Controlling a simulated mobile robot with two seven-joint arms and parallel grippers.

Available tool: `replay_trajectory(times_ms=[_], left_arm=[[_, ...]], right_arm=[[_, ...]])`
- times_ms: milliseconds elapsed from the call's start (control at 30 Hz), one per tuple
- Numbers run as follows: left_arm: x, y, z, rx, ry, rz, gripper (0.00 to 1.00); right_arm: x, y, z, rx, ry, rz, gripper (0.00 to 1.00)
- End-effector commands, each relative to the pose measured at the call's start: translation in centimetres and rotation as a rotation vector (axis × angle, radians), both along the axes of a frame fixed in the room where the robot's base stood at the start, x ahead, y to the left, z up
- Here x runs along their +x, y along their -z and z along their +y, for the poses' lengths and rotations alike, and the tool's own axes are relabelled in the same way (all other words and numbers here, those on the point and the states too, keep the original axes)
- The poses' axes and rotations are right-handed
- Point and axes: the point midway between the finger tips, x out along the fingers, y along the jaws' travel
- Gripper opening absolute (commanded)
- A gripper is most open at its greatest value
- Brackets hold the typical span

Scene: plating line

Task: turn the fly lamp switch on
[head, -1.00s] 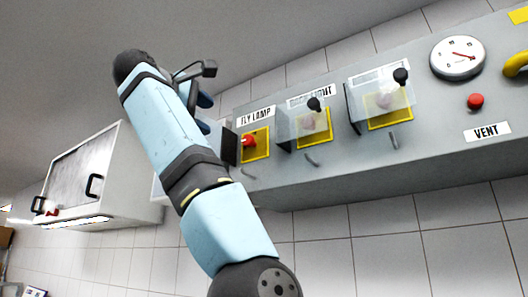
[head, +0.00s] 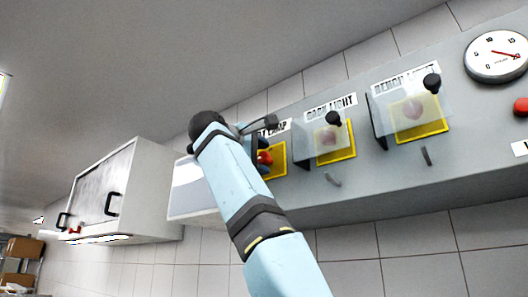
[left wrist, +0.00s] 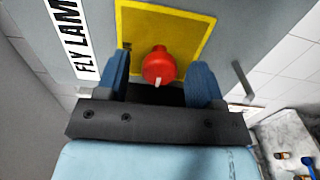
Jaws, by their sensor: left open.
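The fly lamp switch is a red knob (head: 265,158) on a yellow plate (head: 279,160) at the left end of the grey panel, below its partly covered label. It shows in the left wrist view as a red knob (left wrist: 158,67) with a small pale mark, beside the FLY LAMP label (left wrist: 70,38). My left gripper (left wrist: 160,78) is open, with one blue finger on each side of the knob. Gaps show between the fingers and the knob. In the head view my left arm hides most of this gripper. My right gripper is not in view.
To the right on the panel are two more switches under clear flip covers, BACK LIGHT (head: 335,137) and BENCH LIGHT (head: 408,106). A round gauge (head: 497,57) and a red button (head: 521,106) lie farther right. A white cabinet (head: 115,190) hangs at the left.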

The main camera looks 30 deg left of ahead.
Motion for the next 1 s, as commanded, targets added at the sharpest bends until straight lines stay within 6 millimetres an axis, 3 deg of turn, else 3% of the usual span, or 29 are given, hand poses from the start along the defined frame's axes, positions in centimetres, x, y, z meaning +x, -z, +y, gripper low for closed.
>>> replay_trajectory(times_ms=[200,467,667,1000], left_arm=[[1.5,0.0,-0.1,0.0,0.0,0.001,0.61],[1.5,0.1,-0.1,0.0,0.0,0.001,0.61],[1.5,0.1,-0.1,0.0,0.0,0.001,0.15],[1.5,0.2,-0.1,0.029,-0.001,0.0,0.12]], right_arm=[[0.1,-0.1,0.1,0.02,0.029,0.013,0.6],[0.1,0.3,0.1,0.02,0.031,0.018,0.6],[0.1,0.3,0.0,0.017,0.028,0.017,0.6],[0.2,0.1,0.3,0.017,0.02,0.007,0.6]])
